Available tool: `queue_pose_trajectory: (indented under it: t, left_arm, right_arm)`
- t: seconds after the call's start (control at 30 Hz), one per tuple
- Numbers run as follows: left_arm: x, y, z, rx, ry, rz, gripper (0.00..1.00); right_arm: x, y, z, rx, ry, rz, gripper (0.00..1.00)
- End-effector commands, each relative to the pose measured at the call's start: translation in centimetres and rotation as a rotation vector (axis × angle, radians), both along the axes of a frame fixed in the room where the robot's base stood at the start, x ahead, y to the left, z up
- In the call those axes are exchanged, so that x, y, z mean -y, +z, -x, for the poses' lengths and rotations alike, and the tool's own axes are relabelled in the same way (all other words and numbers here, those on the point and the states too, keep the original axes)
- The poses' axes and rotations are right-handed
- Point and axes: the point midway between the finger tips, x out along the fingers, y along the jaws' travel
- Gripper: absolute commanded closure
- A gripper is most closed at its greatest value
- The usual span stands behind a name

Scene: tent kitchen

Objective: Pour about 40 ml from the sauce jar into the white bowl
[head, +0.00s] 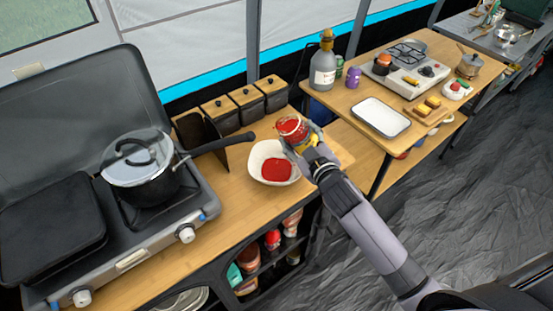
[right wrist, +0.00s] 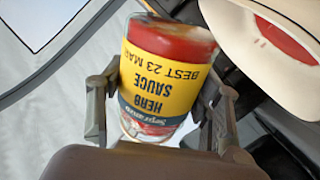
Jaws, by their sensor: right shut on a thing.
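The sauce jar (head: 292,127) has red sauce and a yellow label reading "HERB SAUCE". My right gripper (head: 308,142) is shut around it and holds it up beside and above the right rim of the white bowl. The jar (right wrist: 165,80) appears upside down in the right wrist view, between the two fingers of the gripper (right wrist: 160,110). The white bowl (head: 255,163) stands on the wooden counter with a pool of red sauce (head: 276,169) in it. The bowl (right wrist: 245,50) also shows in the right wrist view. No stream of sauce is visible. My left gripper is out of view.
Several dark boxes (head: 252,104) stand behind the bowl. A second table at right holds a white tray (head: 381,117), a grey bottle (head: 323,68) and a small burner (head: 408,70).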

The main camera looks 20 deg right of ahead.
Motion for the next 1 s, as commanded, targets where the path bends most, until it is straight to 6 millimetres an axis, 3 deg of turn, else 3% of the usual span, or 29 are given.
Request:
queue_pose_trajectory:
  t: [0.33,0.7,1.0]
  left_arm:
    - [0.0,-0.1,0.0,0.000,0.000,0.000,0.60]
    - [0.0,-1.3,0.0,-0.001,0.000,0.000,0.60]
    - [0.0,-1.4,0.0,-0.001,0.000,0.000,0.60]
  right_arm:
    - [0.4,0.1,0.0,0.011,0.000,-0.031,0.94]
    - [3.3,-0.5,0.7,0.081,-0.001,-0.422,0.94]
    - [3.5,-0.4,0.8,0.093,0.001,-0.480,0.94]
